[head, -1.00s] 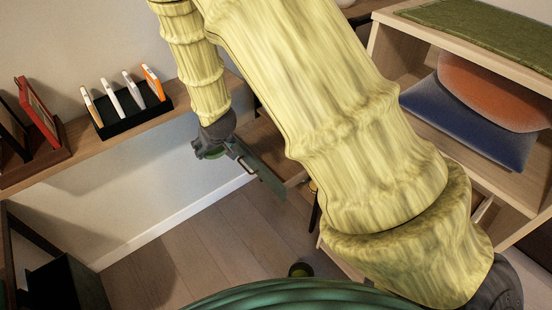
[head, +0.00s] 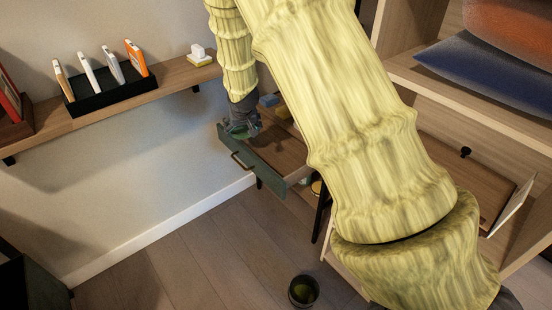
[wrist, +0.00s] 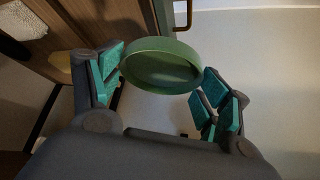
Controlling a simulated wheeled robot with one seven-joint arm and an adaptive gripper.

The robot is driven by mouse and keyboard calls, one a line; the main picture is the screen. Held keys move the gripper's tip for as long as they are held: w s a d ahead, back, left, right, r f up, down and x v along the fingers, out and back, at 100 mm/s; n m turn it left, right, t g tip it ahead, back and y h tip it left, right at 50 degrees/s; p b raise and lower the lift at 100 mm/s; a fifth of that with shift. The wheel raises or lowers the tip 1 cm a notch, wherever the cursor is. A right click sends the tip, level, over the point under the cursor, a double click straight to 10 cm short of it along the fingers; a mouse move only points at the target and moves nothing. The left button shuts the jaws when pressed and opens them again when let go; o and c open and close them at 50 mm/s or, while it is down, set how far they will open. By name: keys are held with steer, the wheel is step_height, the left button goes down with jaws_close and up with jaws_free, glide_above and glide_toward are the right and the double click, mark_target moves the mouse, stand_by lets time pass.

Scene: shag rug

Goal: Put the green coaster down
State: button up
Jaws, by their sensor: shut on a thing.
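The green coaster (wrist: 160,68), round with a raised rim, is between the fingers of my gripper (wrist: 163,80) in the wrist view. My gripper is shut on it, and it sits tilted at the fingertips. In the head view my gripper (head: 241,124) is at the far left corner of an open drawer with a dark green front (head: 252,160). The coaster is hard to make out there among the dark fingers. The drawer front with its brass handle (wrist: 184,18) also shows at the top of the wrist view. I cannot tell whether the coaster touches the drawer.
The drawer holds small blue and yellow things (head: 270,101). A wall shelf (head: 165,80) carries a black rack (head: 112,92) and a white-and-yellow item (head: 200,56). A shelf unit with cushions (head: 490,75) stands at right. A dark cup (head: 303,291) is on otherwise clear floor.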

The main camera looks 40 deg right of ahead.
steer(key=m+h+b, duration=0.1)
steer(key=m+b, duration=0.1)
steer(key=b, duration=0.7)
glide_above(271, 150)
steer(key=s+a, duration=0.2)
step_height(271, 150, down, 7)
steer(key=shift+g, duration=0.3)
steer(key=shift+w+d+f+b, duration=0.15)
steer(key=shift+f+b, duration=0.45)
steer(key=shift+f, duration=1.15)
steer(key=shift+d+f+b, duration=0.15)
steer(key=shift+f+b, duration=0.5)
steer(key=shift+f, duration=1.05)
steer(key=shift+w+d+f+b, duration=0.15)
steer(key=shift+f+b, duration=0.45)
steer(key=shift+f, duration=1.15)
steer(key=shift+f, duration=0.1)
steer(key=o, duration=1.1)
steer(key=shift+c, duration=0.2)
steer(key=p+v, duration=0.2)
steer(key=v, duration=1)
steer(key=shift+p, duration=0.35)
